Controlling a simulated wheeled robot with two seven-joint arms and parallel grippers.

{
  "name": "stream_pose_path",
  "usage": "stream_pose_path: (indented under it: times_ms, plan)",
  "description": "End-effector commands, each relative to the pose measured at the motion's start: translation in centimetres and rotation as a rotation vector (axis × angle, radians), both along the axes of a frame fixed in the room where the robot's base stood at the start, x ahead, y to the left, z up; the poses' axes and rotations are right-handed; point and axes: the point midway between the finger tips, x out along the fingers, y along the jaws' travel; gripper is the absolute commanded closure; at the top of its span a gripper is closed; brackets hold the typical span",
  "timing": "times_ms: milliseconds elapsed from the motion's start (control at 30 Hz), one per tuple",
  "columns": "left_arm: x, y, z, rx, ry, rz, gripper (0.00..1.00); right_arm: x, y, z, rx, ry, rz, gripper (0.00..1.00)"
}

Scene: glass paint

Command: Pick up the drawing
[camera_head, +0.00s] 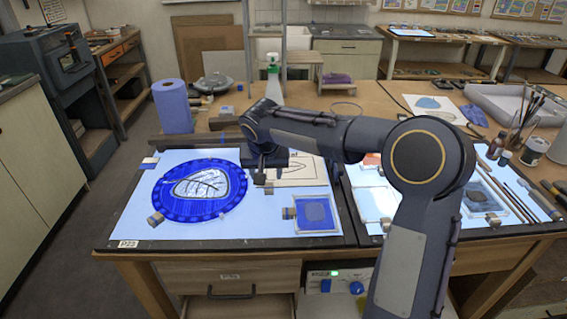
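The drawing (302,172) is a pale sheet with dark outlines, lying on the left lit panel (240,232). My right arm and gripper cover its upper and left parts. My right gripper (262,180) points down over the left side of the drawing. Its fingers are small and dark, so I cannot tell whether they are open or shut, or whether they touch the sheet. My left gripper is out of view.
A round blue glass piece (172,206) with a pale leaf shape lies left of the gripper. A framed blue square (316,213) lies in front of the drawing. A blue paper roll (173,107) and green-topped bottle (273,80) stand behind. Brushes and jars crowd the right.

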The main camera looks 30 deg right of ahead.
Motion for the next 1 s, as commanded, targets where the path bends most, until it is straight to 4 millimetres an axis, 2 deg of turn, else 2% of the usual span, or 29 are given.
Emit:
stream_pose_path:
  times_ms: [433,767,1000]
  plan:
    - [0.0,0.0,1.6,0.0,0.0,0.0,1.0,1.9,-1.4,-5.4,0.001,0.003,0.002,0.51]
    - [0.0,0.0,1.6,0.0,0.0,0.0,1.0,2.1,-1.5,-6.1,0.001,0.0,0.004,0.51]
    - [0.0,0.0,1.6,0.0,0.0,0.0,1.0,2.1,-1.5,-6.0,0.001,0.0,0.004,0.82]
